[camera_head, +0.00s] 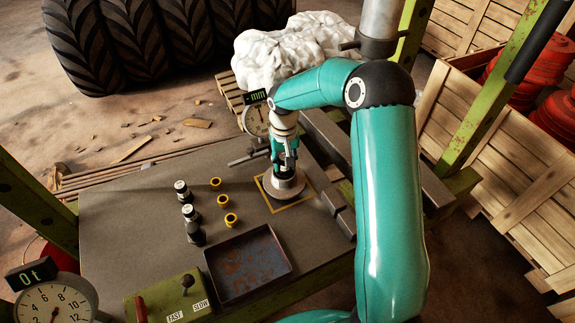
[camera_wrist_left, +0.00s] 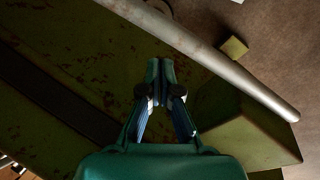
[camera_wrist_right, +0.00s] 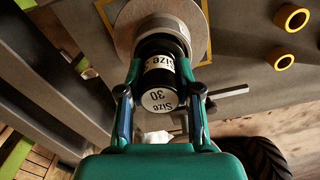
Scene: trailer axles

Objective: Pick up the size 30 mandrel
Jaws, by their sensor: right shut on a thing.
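The size 30 mandrel (camera_wrist_right: 160,85) is a black cylinder with a white label reading "Size 30" on its end and another label on its side. My right gripper (camera_wrist_right: 160,98) is shut on it, one finger on each side. In the head view this gripper (camera_head: 284,160) is over a round metal disc (camera_head: 284,187) inside a yellow square; its fingers mostly hide the mandrel there. I cannot tell whether mandrel and disc touch. My left gripper (camera_wrist_left: 160,68) is shut and empty in the left wrist view, near a metal bar and green metalwork.
Dark mandrels with light tops (camera_head: 182,190) stand on the bench left of the disc, beside yellow rings (camera_head: 222,201). A rusty tray (camera_head: 248,263) and a green lever box (camera_head: 168,300) lie nearer. A dial gauge (camera_head: 256,120) stands behind my right gripper. The bench's left part is clear.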

